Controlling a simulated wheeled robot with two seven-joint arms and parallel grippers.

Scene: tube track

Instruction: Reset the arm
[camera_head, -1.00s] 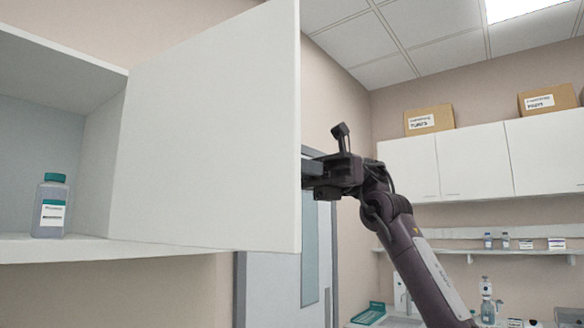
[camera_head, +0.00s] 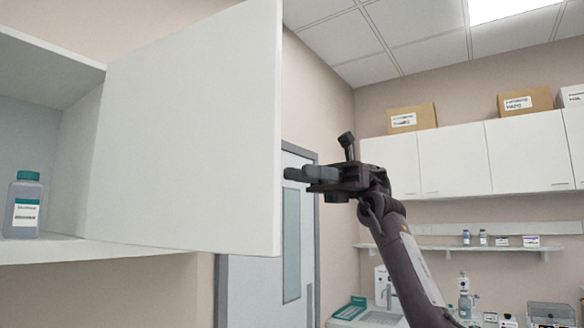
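My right gripper (camera_head: 297,174) is in the middle of the head view, pointing left, with its dark fingers just right of the free edge of the open white cabinet door (camera_head: 185,130). A narrow strip of background shows between the fingertips and the door edge. I see nothing held in it. The fingers are seen at a slant, so their gap is unclear. My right arm comes up from the lower right. My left gripper is out of view.
A bottle with a teal cap (camera_head: 23,208) stands on the open cabinet's shelf (camera_head: 90,249) at left. A grey door (camera_head: 255,290) is behind. Wall cupboards (camera_head: 455,158) with boxes (camera_head: 412,117) on top and a shelf with small bottles are at right.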

